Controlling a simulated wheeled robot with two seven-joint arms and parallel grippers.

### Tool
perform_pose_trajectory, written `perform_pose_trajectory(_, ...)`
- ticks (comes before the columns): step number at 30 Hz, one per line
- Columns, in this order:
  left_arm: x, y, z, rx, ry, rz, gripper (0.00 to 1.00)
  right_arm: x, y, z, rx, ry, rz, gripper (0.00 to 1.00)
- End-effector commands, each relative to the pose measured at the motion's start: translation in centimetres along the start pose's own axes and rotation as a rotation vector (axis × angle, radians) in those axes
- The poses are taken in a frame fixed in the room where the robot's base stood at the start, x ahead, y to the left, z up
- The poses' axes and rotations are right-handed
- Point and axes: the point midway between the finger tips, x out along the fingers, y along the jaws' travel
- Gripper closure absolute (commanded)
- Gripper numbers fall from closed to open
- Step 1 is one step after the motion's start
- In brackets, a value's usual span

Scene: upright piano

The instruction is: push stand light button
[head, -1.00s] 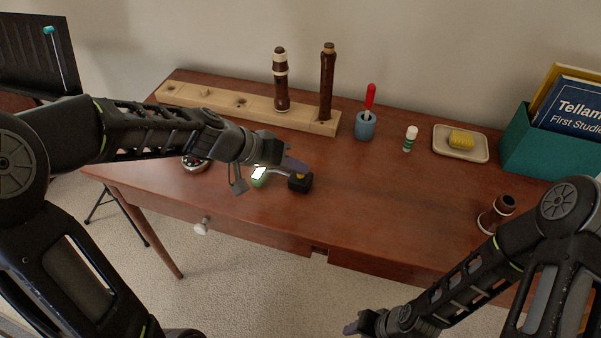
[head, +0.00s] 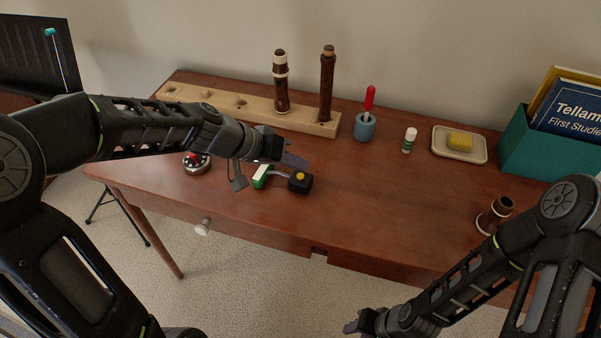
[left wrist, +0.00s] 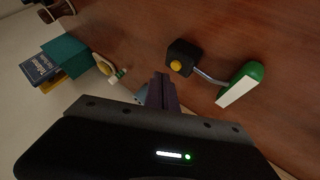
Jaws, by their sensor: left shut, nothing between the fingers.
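The stand light lies on the desk: a black block with a yellow button (head: 300,182), a thin grey neck, and a green head with a white panel (head: 262,176). In the left wrist view, the black block with its yellow button (left wrist: 180,62) and the green head (left wrist: 243,83) show clearly, and the panel looks unlit. My left gripper (head: 297,161) is shut and empty, just above and behind the black block, apart from the button. Its purple-grey fingers (left wrist: 161,90) point past the block. My right gripper (head: 352,326) is low at the front, away from the light; its jaws are unclear.
A wooden rack (head: 215,101) with two upright brown instrument pieces stands behind. A blue cup (head: 365,128), white tube (head: 409,141), tray (head: 438,149), teal book box (head: 535,160) and brown piece (head: 495,214) stand to the right. A round red-topped object (head: 197,164) sits left. The desk's middle front is clear.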

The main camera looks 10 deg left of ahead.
Motion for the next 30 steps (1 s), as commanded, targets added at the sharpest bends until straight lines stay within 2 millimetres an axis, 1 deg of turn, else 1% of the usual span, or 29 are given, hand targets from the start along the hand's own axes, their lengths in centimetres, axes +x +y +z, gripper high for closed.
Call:
perform_pose_trajectory(5,-0.7,0.5,-0.5,0.001,0.001,0.0,1.0,-0.6,-0.2,0.0,0.0,0.0,0.0,0.64)
perform_pose_trajectory(18,-3.9,2.8,-2.8,0.0,0.0,0.0,1.0,-3.3,-1.3,0.0,0.0,0.0,0.0,0.64)
perform_pose_trajectory(22,-4.2,3.1,-3.1,0.0,0.0,0.0,1.0,-3.5,-1.4,0.0,0.0,0.0,0.0,0.64)
perform_pose_trajectory(30,-4.2,3.0,-3.0,0.0,0.0,0.0,1.0,-3.4,-1.3,0.0,0.0,0.0,0.0,0.64)
